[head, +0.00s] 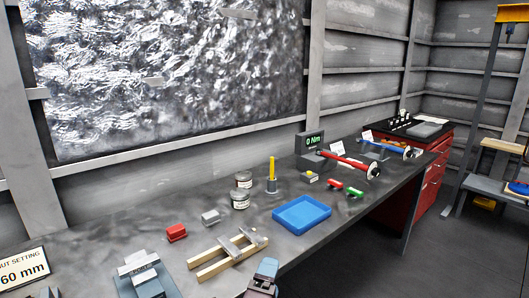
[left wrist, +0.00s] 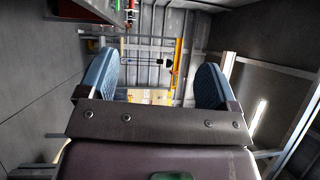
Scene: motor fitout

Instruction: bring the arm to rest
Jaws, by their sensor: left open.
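My left gripper (head: 263,276) shows at the bottom edge of the head view, at the front of the bench, with only its end in the picture. In the left wrist view my left gripper (left wrist: 155,78) has its two blue-padded fingers wide apart, with nothing between them. It points away from the bench into the room. My right gripper is in neither view.
The grey bench (head: 330,228) carries a blue tray (head: 302,213), a wooden frame (head: 225,254), a red block (head: 177,232), two tins, a torque display (head: 309,143) and red and blue wrenches. A red drawer cabinet (head: 428,182) stands beyond.

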